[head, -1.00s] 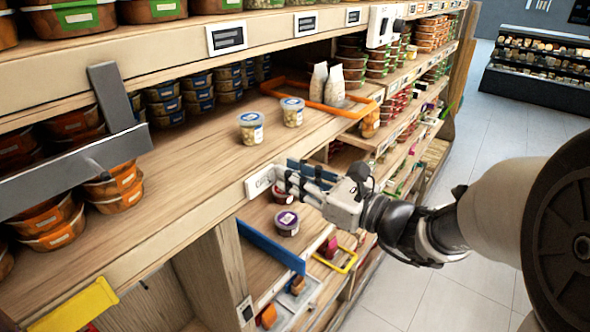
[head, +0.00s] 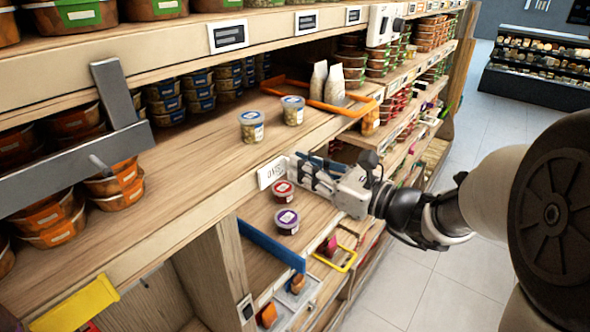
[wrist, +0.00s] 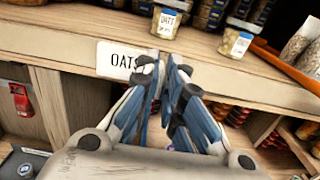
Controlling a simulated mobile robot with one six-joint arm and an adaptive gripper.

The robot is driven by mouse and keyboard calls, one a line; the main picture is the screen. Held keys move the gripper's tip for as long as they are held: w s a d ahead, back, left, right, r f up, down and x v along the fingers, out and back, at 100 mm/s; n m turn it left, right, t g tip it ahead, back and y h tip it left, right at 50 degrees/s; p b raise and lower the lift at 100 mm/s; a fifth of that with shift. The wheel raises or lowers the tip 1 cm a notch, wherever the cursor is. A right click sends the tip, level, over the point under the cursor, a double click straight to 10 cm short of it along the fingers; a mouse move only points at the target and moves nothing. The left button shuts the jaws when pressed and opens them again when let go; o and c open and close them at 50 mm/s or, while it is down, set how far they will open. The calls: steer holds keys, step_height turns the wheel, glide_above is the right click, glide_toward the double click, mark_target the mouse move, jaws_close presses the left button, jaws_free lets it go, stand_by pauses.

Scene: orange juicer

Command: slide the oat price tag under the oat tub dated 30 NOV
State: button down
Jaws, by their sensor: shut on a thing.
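My gripper (head: 300,168) is shut on the white oat price tag (head: 271,174), in front of the shelf's front edge. In the wrist view the fingers (wrist: 163,72) close at the right end of the tag (wrist: 116,60), which reads "OATS". Two clear tubs with blue-and-white labels stand upright on the shelf above and behind it. The left tub (head: 251,127) shows "OATS" in the wrist view (wrist: 166,20). The right tub (head: 293,110) is also in the wrist view (wrist: 238,40). I cannot read either date for certain. The tag is apart from both tubs.
Bare wooden shelf (head: 205,165) lies left of the tubs. An orange-framed tray (head: 325,103) with two pale bags stands behind and right. A grey bracket (head: 75,173) juts out at left. Red-lidded (head: 284,191) and purple-lidded tubs (head: 287,221) stand on the shelf below.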

steer(key=w+d, duration=0.2)
steer(key=w, duration=0.1)
steer(key=shift+w+d, duration=0.3)
steer(key=shift+d, duration=0.1)
steer(key=shift+s+a, duration=0.15)
steer(key=c, duration=1.7)
jaws_free()
steer(key=v, duration=1.2)
